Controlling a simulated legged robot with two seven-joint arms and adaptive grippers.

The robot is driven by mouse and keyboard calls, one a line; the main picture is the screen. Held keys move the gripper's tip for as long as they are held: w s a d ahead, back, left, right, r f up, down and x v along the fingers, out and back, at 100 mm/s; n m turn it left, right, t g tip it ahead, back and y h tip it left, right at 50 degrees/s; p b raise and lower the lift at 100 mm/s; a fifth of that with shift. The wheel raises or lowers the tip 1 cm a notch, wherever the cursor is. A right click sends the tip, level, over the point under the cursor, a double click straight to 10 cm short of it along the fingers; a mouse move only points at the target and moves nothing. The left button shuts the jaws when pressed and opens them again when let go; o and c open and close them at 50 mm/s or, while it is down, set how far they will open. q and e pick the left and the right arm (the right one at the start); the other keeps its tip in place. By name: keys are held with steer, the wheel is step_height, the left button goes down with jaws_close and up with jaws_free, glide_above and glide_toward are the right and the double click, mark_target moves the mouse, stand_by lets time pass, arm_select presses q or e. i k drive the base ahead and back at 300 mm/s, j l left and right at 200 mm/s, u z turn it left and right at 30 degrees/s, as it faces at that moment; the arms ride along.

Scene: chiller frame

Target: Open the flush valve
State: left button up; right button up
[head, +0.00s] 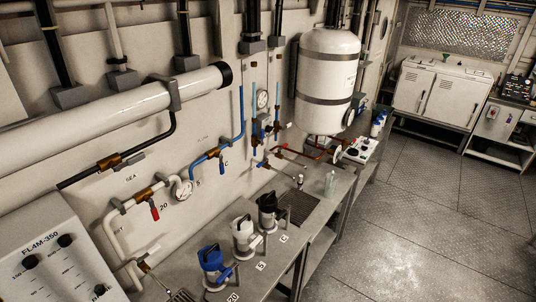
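Several valves sit on the wall pipes, and I cannot tell for certain which is the flush valve. One with a blue-grey handle (133,157) is on the dark pipe at the left, above a label that seems to read SEA. One with a red handle (155,211) hangs down from the white pipe. One with a blue handle (228,164) is on the blue pipe (242,115), near a small label (203,139) too faint to read surely. Whether each is open or closed is unclear. Neither of my grippers is in view.
A grey bench (270,265) runs below the pipes, with blue, white and black-topped jug-like items on it. A control box (60,255) marked FL4M-350 stands at the lower left. A white tank (328,80) hangs above the bench. The floor (430,220) at the right is clear.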

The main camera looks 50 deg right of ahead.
mark_target(222, 168)
steer(key=l+z, duration=0.4)
steer(key=i+l+z, duration=0.15)
steer(key=l+z, duration=0.25)
steer(key=l, duration=0.15)
